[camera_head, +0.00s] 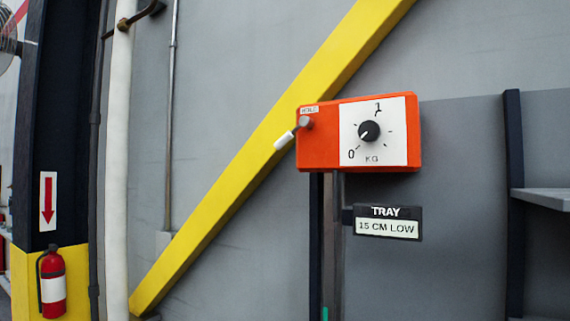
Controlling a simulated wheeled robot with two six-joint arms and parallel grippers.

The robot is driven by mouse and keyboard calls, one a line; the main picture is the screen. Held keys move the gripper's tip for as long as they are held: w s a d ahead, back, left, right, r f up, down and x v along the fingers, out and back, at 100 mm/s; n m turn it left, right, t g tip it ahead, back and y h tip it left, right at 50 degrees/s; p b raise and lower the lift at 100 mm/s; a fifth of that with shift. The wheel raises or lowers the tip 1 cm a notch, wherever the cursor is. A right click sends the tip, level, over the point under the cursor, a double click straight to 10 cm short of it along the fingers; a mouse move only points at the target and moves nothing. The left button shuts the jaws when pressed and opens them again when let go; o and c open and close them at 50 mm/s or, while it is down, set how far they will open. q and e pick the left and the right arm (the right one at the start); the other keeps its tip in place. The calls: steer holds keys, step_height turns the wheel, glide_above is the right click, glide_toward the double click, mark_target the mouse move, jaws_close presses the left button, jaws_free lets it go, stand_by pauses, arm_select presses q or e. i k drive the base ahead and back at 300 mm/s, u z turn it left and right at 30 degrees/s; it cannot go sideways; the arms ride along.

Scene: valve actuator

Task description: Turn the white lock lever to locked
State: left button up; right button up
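The white lock lever (285,140) sticks out from a grey round pivot (305,123) on the left part of an orange box (318,151). It points down and to the left, past the box's left edge. A small label (310,109) above the pivot is too small to read surely. The box's white dial face (393,120) has a black knob (369,131), marks 0 and 1, and KG. The knob's pointer line aims down-left, toward the 0. Neither of my grippers shows in the head view.
The box sits on a dark post (331,240). A sign (388,222) below it reads TRAY 15 CM LOW. A yellow diagonal beam (230,178) runs behind the lever. A grey shelf (545,198) is at right, a fire extinguisher (52,284) at far left.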

mark_target(308, 122)
steer(key=k, duration=1.25)
steer(key=u, duration=0.95)
steer(key=i, duration=1.6)
steer(key=z, duration=0.95)
